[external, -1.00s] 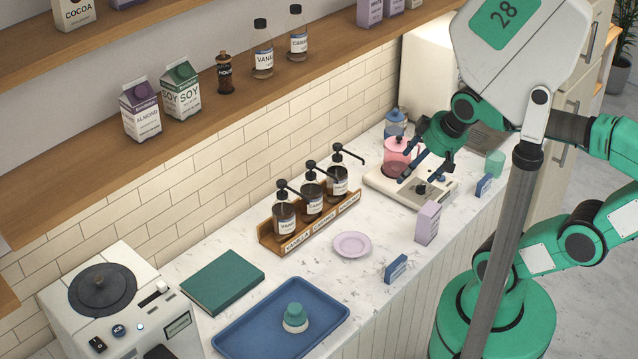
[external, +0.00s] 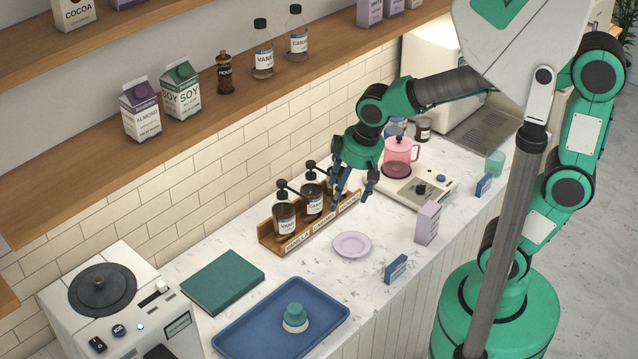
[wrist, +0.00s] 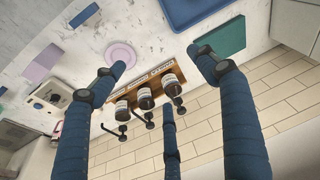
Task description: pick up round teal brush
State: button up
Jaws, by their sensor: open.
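The round teal brush (external: 294,313) has a teal top and a pale lower rim. It sits on the blue tray (external: 240,319) at the front of the counter in the external view. My gripper (external: 353,203) is open and empty, fingers pointing down, above the counter by the right end of the syrup rack. It is well to the right of and behind the brush. In the wrist view my fingers (wrist: 160,85) are spread apart with nothing between them. The tray's edge (wrist: 200,12) shows at the top there, but I cannot see the brush.
A wooden rack (external: 318,232) with syrup pump bottles stands against the wall, close to my fingers. A lilac saucer (external: 352,245), purple carton (external: 428,222), blue sign (external: 396,269), green book (external: 223,282) and pink pot (external: 400,153) on a machine also occupy the counter.

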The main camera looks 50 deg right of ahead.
jog(key=w+a+f+n+g+p, duration=0.2)
jog(key=a+f, duration=0.6)
jog(key=a, duration=0.4)
jog(key=n+h+p, duration=0.1)
jog(key=p, duration=0.1)
send_over(295, 308)
notch_tip(295, 308, down, 9)
jog(key=shift+w+r+g, duration=0.1)
jog(key=shift+r+g, duration=0.05)
jog(key=shift+g, duration=0.25)
jog(key=shift+f+b, duration=0.45)
jog(key=shift+f, duration=3.85)
jog(key=shift+f, duration=0.1)
jog(key=shift+d+f, duration=0.1)
jog(key=shift+f, duration=2.4)
